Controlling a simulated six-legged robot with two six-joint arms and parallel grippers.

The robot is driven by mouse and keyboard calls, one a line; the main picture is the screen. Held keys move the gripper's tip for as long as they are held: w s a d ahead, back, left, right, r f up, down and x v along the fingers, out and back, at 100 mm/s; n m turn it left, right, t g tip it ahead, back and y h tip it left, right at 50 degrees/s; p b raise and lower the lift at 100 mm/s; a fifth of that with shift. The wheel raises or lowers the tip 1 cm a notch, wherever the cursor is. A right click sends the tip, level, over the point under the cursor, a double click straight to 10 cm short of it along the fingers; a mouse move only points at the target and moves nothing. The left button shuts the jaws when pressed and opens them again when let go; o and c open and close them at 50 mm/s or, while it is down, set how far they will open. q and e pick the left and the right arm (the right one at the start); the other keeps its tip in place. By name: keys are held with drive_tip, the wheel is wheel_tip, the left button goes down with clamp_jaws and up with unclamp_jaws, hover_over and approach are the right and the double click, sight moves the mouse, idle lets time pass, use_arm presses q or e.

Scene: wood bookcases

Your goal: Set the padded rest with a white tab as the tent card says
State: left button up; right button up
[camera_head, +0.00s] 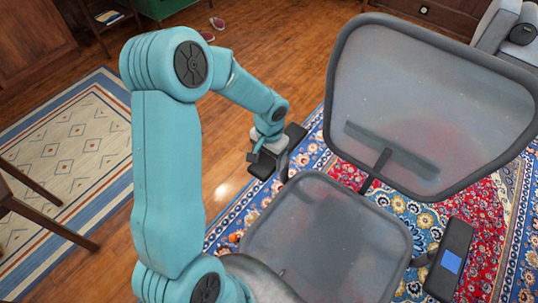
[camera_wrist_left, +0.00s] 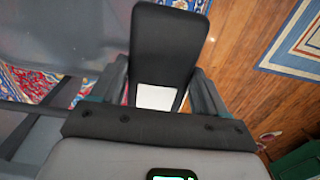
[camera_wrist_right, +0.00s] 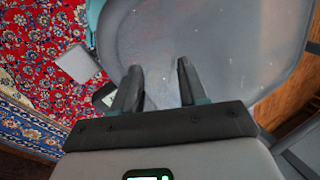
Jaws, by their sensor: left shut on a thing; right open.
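The padded rest with the white tab is the black pad on the left side of the mesh office chair (camera_head: 325,245). In the left wrist view this padded rest (camera_wrist_left: 167,48) lies lengthwise between the fingers, its white tab (camera_wrist_left: 156,97) near the palm. My left gripper (camera_head: 267,150) is shut on it. The other padded rest (camera_head: 456,245), with a blue tab (camera_head: 451,262), is at the chair's right. My right gripper (camera_wrist_right: 158,82) is open and empty in front of grey mesh. I cannot make out a readable tent card.
The chair's mesh back (camera_head: 420,100) stands behind the seat. A patterned rug (camera_head: 405,205) lies underneath. In the right wrist view, a flat grey thing (camera_wrist_right: 80,63) shows against red rug; I cannot tell what it is. A grey sofa (camera_head: 495,30) is at the back right.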

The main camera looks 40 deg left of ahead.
use_arm(q)
drive_tip(key=shift+f, duration=0.2)
use_arm(e)
drive_tip(key=shift+f, duration=0.2)
use_arm(q)
drive_tip(key=o, duration=1.5)
wheel_tip(320, 180, up, 16)
drive_tip(key=p, duration=0.4)
drive_tip(key=shift+r, duration=0.2)
use_arm(e)
wheel_tip(320, 180, up, 4)
drive_tip(key=shift+f, duration=0.1)
use_arm(q)
drive_tip(key=shift+d+f, duration=0.1)
